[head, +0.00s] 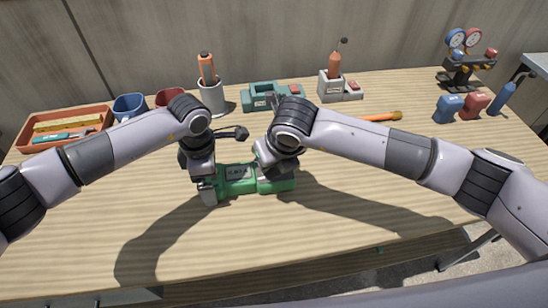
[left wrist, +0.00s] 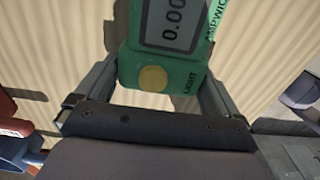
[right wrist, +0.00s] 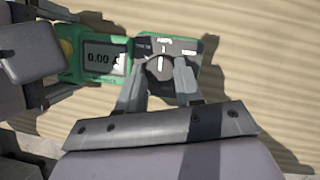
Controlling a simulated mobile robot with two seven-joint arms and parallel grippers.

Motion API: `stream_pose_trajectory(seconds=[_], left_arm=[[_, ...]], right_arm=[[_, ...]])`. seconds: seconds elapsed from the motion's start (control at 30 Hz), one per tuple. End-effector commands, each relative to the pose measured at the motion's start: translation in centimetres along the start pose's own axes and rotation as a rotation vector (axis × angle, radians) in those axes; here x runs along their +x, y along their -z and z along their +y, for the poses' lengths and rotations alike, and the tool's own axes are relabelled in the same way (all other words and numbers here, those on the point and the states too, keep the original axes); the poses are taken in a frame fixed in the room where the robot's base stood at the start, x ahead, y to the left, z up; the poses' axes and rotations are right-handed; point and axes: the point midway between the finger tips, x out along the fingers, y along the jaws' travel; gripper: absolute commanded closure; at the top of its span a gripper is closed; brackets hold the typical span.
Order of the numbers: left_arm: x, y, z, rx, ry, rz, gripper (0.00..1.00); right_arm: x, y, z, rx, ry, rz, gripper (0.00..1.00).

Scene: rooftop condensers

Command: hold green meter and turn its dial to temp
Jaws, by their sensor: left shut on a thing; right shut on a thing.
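The green meter (head: 238,186) lies on the table in front of me, its screen reading 0.00 in the right wrist view (right wrist: 101,58). My left gripper (head: 207,190) is shut on the meter's screen end, one finger on each side, as the left wrist view (left wrist: 155,78) shows. My right gripper (right wrist: 158,75) is shut on the dial (right wrist: 160,66) at the other end of the meter. The dial's white mark points up in that view, toward a small label.
Behind stand an orange tray (head: 65,127) with tools, a blue cup (head: 130,106), a red cup (head: 170,97), a grey holder (head: 212,96), a teal device (head: 265,96) and a soldering stand (head: 331,87). A gauge set (head: 466,62) stands back right. The front table is clear.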

Motion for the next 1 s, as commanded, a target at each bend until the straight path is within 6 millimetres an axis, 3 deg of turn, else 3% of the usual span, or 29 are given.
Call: stream_pose_trajectory(seconds=[0.5,1.0], left_arm=[[-0.05,0.03,0.06,-0.002,-0.001,0.0,0.54],[-0.06,0.02,0.07,-0.002,-0.002,0.0,0.54]], right_arm=[[-0.02,-0.17,0.49,0.388,0.157,0.0,0.95],[-0.01,-0.19,0.55,0.516,0.211,0.0,0.95]])
